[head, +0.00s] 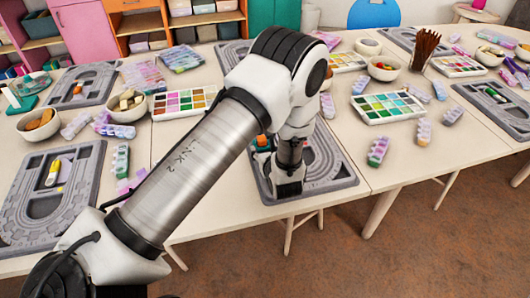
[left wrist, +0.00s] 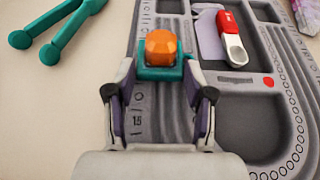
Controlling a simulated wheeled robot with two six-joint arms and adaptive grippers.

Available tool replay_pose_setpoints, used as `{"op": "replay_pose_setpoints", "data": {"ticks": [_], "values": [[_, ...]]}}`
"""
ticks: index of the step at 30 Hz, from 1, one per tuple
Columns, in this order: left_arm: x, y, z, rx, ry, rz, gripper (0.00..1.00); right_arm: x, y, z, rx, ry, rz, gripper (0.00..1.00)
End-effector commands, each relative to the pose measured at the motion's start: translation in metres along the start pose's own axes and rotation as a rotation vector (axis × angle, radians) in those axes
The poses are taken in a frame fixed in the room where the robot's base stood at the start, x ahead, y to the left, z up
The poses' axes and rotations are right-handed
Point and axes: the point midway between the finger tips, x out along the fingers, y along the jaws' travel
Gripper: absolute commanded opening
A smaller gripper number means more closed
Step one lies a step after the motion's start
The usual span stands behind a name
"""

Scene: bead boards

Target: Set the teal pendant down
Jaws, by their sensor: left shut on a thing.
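The teal pendant (left wrist: 160,73), a teal piece with a faceted orange stone, sits between the fingertips of my left gripper (left wrist: 160,78) in the left wrist view. The fingers are shut on its teal sides. The pendant is over the grooved grey bead board (left wrist: 148,20); I cannot tell whether it touches it. In the head view my left gripper (head: 268,153) is low over the middle front board (head: 338,172), and the orange stone (head: 262,141) just shows beside it. My arm hides much of this board. My right gripper is not in view.
In the left wrist view a red and white tool (left wrist: 232,38) lies on the board, right of the pendant. Teal pliers-like handles (left wrist: 60,30) lie left of the board. Around it in the head view are a paint-like bead tray (head: 388,107), bowls (head: 126,106) and bead boxes (head: 378,152).

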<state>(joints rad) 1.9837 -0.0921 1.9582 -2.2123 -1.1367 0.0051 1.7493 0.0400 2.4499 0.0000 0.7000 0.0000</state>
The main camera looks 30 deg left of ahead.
Motion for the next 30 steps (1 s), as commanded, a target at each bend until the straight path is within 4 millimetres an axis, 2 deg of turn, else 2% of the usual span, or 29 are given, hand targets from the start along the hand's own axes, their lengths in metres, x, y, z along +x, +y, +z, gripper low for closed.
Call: {"op": "replay_pose_setpoints", "data": {"ticks": [7,8,9,10,19,22,26,30], "values": [[0.001,0.000,-0.004,0.000,0.000,0.000,0.20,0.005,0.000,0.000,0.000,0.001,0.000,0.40],[0.001,0.000,-0.004,0.000,0.000,0.000,0.57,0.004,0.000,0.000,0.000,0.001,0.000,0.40],[0.001,0.000,-0.003,0.000,0.000,0.000,0.71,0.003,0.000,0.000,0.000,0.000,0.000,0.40],[0.001,0.000,-0.003,0.001,0.000,0.000,0.78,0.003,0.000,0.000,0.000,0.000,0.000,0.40],[0.000,0.000,-0.002,0.001,0.000,0.000,0.78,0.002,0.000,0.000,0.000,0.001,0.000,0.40],[-0.002,0.000,0.005,0.000,0.000,0.000,0.78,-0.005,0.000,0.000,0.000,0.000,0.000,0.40],[-0.026,-0.002,0.005,0.006,0.000,-0.004,0.78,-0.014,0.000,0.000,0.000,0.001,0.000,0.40],[-0.066,-0.001,0.008,0.010,-0.001,-0.005,0.78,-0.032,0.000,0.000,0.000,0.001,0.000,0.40]]}}
